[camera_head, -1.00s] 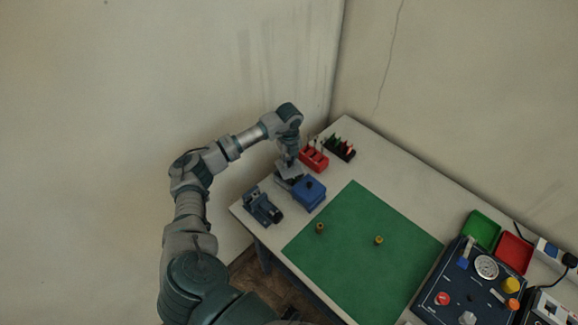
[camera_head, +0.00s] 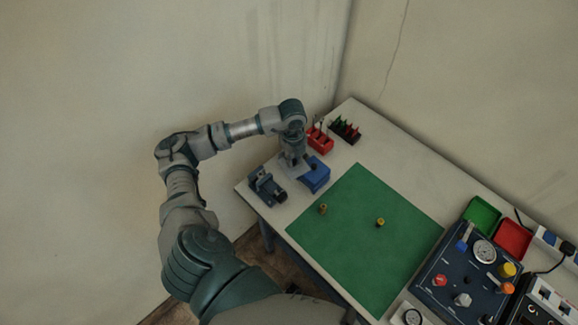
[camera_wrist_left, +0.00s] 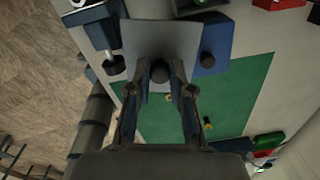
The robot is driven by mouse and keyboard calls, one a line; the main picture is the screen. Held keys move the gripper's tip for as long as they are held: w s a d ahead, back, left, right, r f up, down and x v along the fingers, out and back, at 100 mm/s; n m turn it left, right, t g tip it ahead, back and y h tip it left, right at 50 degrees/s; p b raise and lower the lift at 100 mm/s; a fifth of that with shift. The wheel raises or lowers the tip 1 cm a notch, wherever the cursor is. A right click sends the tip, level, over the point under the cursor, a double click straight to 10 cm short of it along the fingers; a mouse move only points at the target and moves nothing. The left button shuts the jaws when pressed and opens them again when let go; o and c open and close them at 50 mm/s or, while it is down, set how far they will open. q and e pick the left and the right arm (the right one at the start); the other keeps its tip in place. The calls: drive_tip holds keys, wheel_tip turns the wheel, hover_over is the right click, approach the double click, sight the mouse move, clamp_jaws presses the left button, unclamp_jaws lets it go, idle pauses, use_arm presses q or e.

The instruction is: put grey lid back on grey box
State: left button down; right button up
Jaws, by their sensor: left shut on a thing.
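My left gripper (camera_head: 292,163) is shut on the dark knob (camera_wrist_left: 160,71) of the square grey lid (camera_wrist_left: 150,42). In the head view the lid (camera_head: 285,169) is beside the blue box (camera_head: 317,177), mostly hidden by the gripper. In the wrist view the lid overlaps the left side of the blue box (camera_wrist_left: 221,44). A dark grey open-topped container (camera_wrist_left: 200,5), possibly the grey box, shows at the top edge of the wrist view, partly cut off. The lid is apart from its opening in that picture. My right gripper is not in view.
A blue-grey device (camera_head: 267,187) stands at the table's left edge. A red rack (camera_head: 320,141) and a black rack (camera_head: 345,130) stand behind. The green mat (camera_head: 350,240) holds two small brass pieces. A control panel (camera_head: 468,270) stands at right.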

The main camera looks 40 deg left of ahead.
use_arm(q)
drive_tip(key=w+a+r+n+p, duration=0.1)
drive_tip(key=w+a+n+p, duration=0.2)
drive_tip(key=w+a+p, duration=0.3)
drive_tip(key=shift+w+a+r+n, duration=0.15)
drive_tip(key=shift+w+r+n, duration=0.2)
drive_tip(key=shift+w, duration=0.5)
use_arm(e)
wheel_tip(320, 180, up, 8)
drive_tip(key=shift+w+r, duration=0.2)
use_arm(q)
drive_tip(key=shift+p, duration=0.3)
wheel_tip(320, 180, down, 5)
drive_tip(key=b, duration=0.2)
drive_tip(key=shift+b, duration=0.4)
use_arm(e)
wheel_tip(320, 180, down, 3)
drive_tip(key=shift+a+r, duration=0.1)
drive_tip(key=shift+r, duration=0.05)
use_arm(q)
drive_tip(key=shift+p, duration=0.5)
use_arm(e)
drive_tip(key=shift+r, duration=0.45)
use_arm(q)
drive_tip(key=shift+f, duration=0.1)
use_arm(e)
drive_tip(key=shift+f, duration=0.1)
